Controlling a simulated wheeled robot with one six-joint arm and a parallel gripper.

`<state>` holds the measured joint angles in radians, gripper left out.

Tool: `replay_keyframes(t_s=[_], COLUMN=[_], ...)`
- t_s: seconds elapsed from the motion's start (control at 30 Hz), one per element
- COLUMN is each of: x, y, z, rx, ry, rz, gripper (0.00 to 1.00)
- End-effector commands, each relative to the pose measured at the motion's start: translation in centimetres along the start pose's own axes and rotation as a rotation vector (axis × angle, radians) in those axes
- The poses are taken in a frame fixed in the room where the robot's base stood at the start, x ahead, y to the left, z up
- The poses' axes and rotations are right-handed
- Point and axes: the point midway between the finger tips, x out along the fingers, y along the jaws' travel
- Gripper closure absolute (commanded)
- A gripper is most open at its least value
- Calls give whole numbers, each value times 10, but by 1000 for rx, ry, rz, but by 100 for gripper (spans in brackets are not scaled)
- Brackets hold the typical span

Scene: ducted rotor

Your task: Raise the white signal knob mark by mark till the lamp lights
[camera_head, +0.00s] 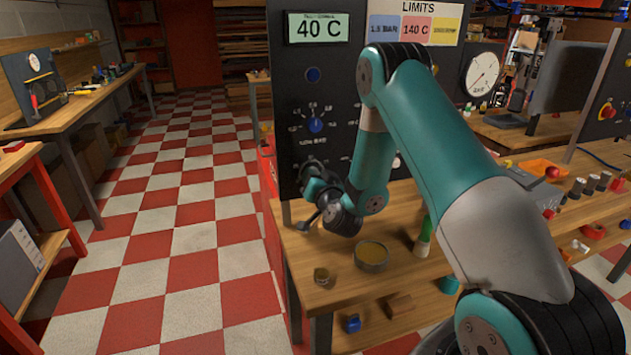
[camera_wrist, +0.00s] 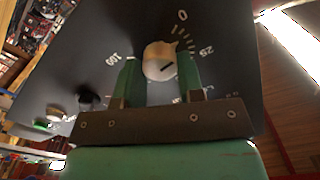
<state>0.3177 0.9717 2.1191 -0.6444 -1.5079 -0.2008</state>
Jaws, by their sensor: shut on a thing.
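The white signal knob (camera_wrist: 157,60) sits on a dark panel in the wrist view, with a short dark pointer mark on its face. Around it are printed ticks and numbers, with 0, 25 and 100 readable. My gripper (camera_wrist: 160,70) is shut on this knob, one green finger on each side. In the head view my gripper (camera_head: 320,188) is at the lower part of the dark panel (camera_head: 345,85), and the knob is hidden behind it. I cannot make out which part is the lamp or whether one is lit.
On the wooden bench (camera_head: 310,262) below stand a round tin (camera_head: 371,257) and a green-and-white bottle (camera_head: 424,238). The checkered floor at left is clear.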

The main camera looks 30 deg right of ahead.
Motion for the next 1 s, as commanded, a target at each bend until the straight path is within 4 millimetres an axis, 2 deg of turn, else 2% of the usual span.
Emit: replay_keyframes(t_s=[0.4,0.97,1.0], x=[0,-1,-1], y=[0,0,0], z=[0,0,0], rx=[217,255,255], ry=[-1,-1,-1], rz=[1,1,1], gripper=[88,88,60])
